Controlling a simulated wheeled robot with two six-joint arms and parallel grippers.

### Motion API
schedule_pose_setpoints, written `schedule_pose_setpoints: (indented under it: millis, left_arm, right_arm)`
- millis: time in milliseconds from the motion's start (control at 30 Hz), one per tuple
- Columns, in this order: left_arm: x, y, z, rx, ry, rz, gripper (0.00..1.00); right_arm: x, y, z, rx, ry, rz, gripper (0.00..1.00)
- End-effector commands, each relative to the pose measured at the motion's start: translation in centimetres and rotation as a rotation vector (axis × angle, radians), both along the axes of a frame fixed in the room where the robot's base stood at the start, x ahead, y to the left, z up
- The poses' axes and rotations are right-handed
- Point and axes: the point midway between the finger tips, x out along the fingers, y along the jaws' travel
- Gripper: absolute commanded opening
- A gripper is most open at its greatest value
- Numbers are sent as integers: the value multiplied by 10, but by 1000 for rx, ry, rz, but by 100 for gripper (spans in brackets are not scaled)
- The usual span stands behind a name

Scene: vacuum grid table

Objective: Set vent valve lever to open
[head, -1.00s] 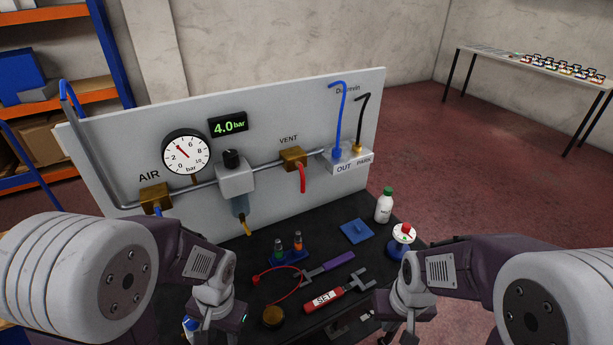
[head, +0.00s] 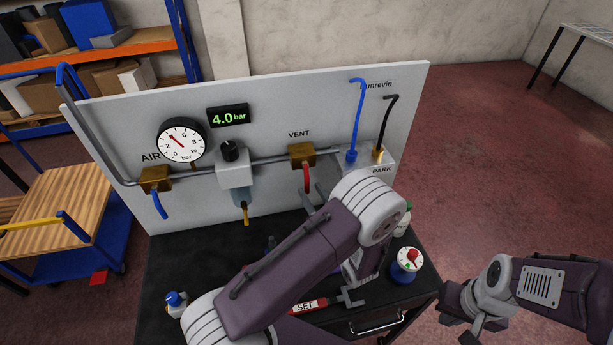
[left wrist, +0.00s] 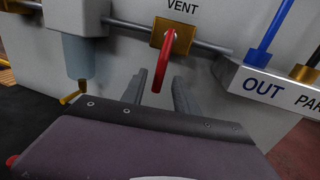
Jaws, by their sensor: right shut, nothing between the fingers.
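The vent valve is a brass block (head: 302,155) under the VENT label on the grey panel. Its red lever (head: 307,178) hangs down, and it also shows in the left wrist view (left wrist: 164,62). My left gripper (left wrist: 160,92) is open just below and in front of the valve. In the left wrist view the lever's lower end appears between the two grey fingers; contact cannot be told. In the head view my left arm hides most of that gripper, with a finger (head: 311,195) beside the lever. My right gripper (head: 468,330) is shut and empty at the lower right, away from the panel.
A blue air lever (head: 160,204) hangs at the panel's left. The regulator bowl (head: 240,187) is left of the vent valve. The OUT/PARK block (head: 378,160) with blue and black hoses is close on its right.

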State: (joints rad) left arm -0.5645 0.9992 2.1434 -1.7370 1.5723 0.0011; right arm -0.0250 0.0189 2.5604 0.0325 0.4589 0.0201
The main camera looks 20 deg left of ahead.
Motion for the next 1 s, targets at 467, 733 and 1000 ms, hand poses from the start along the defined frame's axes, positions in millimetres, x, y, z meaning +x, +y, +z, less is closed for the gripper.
schedule_pose_setpoints:
  millis: [467, 733, 1000]
  left_arm:
    - [40, 46, 0, -1, 1, 3, 36]
    - [40, 46, 0, -1, 1, 3, 5]
    - [40, 46, 1, -1, 1, 3, 0]
  right_arm:
    - [0, 0, 19, 0, -1, 0, 0]
    - [0, 0, 19, 0, 0, 0, 0]
    - [0, 0, 19, 0, 0, 0, 0]
